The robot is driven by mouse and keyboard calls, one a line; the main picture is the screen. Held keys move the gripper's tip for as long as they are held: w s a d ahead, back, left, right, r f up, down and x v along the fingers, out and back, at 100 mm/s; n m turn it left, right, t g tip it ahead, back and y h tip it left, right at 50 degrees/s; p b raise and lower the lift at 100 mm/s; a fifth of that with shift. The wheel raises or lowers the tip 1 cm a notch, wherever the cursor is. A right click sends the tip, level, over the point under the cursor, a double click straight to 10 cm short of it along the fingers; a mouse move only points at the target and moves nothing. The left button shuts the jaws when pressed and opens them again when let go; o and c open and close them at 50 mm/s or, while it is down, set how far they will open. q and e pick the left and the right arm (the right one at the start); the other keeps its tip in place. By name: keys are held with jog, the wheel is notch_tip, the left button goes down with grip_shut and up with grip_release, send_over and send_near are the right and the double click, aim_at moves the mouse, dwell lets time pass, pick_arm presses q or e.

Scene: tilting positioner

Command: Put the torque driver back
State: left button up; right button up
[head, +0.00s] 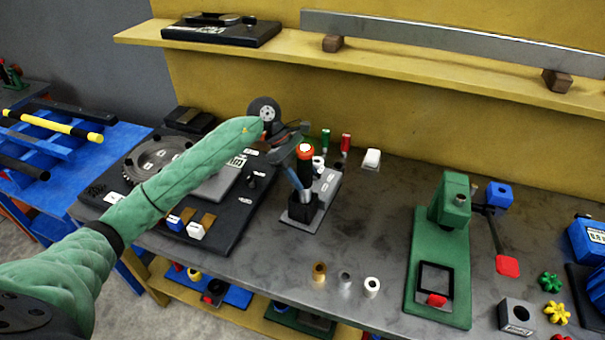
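A torque driver (305,170) with a dark handle and an orange-red top stands nearly upright in a small black holder (302,213) on a grey base plate. A blue shaft (293,179) shows just left of it. My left gripper (292,147) is at the driver's upper end, its dark fingers beside and behind the handle. The fingers overlap the driver in the picture, so I cannot tell whether they touch it or how far apart they are. My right gripper is not in view.
A black positioner with a round slotted plate (155,162) lies left of the holder. Red and green capped items (345,143) stand behind it. Small cylinders (372,287) stand in front, a green press (440,260) to the right. Bare grey bench lies between holder and press.

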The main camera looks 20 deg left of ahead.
pick_arm(q)
jog(key=shift+o, duration=0.3)
jog(key=shift+r, duration=0.15)
jog(key=shift+a, duration=0.15)
jog(key=shift+w+a+r, duration=0.1)
jog(key=shift+a+r, duration=0.1)
jog(key=shift+r, duration=0.1)
jog(key=b+v, duration=0.4)
jog(key=v, duration=0.7)
jog(key=shift+b, duration=0.4)
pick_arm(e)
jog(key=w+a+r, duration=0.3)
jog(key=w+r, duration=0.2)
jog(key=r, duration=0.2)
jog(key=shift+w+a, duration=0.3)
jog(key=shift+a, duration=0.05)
pick_arm(q)
jog(key=shift+r, duration=0.1)
